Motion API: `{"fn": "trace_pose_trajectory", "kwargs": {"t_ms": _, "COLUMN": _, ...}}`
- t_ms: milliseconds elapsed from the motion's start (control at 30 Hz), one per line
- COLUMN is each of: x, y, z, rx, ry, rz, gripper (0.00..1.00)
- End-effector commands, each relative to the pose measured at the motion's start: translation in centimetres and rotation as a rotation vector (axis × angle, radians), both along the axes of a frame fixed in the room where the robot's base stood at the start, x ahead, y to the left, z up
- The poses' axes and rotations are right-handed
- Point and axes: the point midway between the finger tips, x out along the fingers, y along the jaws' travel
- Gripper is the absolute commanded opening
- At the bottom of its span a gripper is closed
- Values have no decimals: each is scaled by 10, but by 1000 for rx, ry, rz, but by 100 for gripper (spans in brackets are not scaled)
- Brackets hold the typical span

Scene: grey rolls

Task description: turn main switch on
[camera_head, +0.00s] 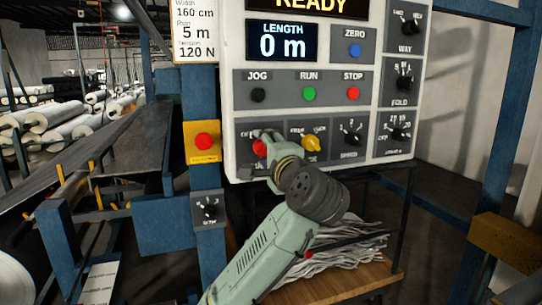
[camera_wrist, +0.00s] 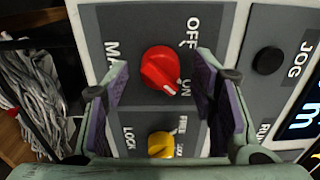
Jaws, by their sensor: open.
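The red main switch (camera_wrist: 161,69) is a round knob on a grey plate, with its white mark turned toward the ON label. In the head view, the red switch (camera_head: 260,148) is at the panel's lower left, partly covered by my gripper (camera_head: 268,143). In the wrist view, my gripper (camera_wrist: 163,78) is open, with one finger on each side of the red knob and visible gaps to both. I cannot tell how far the fingertips are from the panel.
A yellow LOCK/FREE knob (camera_head: 311,143) sits beside the main switch, also seen in the wrist view (camera_wrist: 161,145). JOG (camera_head: 258,95), RUN (camera_head: 309,94) and STOP (camera_head: 353,93) buttons are above. The display (camera_head: 310,5) reads READY. A red button on a yellow box (camera_head: 203,142) is left.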

Motion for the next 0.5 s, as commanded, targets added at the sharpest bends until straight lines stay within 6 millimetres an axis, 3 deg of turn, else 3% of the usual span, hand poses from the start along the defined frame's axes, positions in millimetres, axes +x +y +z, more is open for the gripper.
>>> {"fn": "trace_pose_trajectory", "kwargs": {"t_ms": 167, "x": -25, "y": -9, "z": 1, "rx": 0, "ry": -4, "rz": -5, "gripper": 52}}
{"fn": "trace_pose_trajectory", "kwargs": {"t_ms": 433, "x": -89, "y": -30, "z": 1, "rx": 2, "ry": -6, "rz": -6, "gripper": 52}}
{"fn": "trace_pose_trajectory", "kwargs": {"t_ms": 500, "x": -93, "y": -35, "z": 2, "rx": -6, "ry": -8, "rz": -15, "gripper": 52}}
